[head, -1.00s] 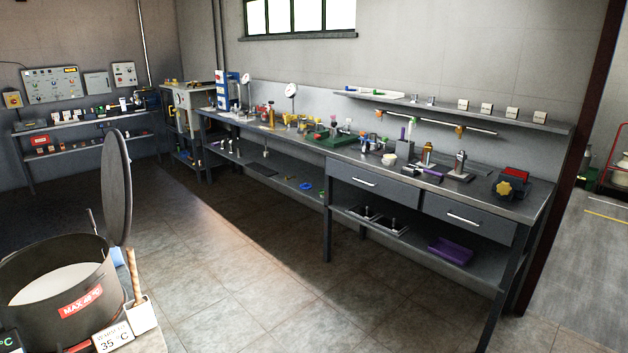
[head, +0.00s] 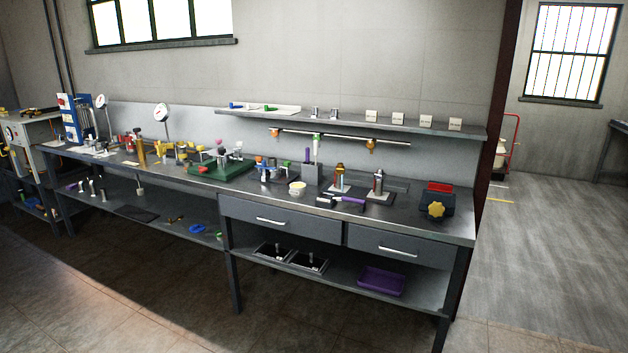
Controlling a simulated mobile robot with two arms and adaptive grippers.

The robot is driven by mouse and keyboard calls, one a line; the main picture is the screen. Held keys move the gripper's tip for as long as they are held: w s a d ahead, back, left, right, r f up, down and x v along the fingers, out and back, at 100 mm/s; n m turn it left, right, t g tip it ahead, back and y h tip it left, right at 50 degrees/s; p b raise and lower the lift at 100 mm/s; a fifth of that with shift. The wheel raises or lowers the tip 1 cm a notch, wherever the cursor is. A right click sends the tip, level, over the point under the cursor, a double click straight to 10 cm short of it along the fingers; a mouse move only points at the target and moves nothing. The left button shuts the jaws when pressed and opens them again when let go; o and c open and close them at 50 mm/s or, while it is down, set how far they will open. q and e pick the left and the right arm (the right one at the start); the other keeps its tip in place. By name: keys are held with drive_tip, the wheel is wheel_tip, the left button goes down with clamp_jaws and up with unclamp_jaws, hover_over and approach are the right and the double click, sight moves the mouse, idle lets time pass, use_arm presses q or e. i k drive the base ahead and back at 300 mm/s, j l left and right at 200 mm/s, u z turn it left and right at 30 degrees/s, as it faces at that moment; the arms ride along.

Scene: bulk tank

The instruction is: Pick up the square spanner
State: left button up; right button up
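I cannot make out the square spanner for certain; the tools on the workbench (head: 205,183) are small at this distance. A purple-handled tool (head: 350,201) lies on the bench top near the front edge, right of the middle. Two small upright metal devices on plates, one amber-topped (head: 339,178) and one grey (head: 378,184), stand just behind it. Several small parts (head: 268,170) stand to their left. Blue and green pieces lie on the lower shelf. Neither of my grippers is in view.
The bench has two closed drawers (head: 270,221) and a lower shelf with a purple tray (head: 381,281). A wall shelf (head: 350,122) runs above. The floor in front is clear.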

sight(360, 201)
drive_tip(key=i+j+z, duration=0.35)
drive_tip(key=i+j, duration=0.15)
drive_tip(key=i+j+z, duration=0.1)
drive_tip(key=i+j, duration=0.15)
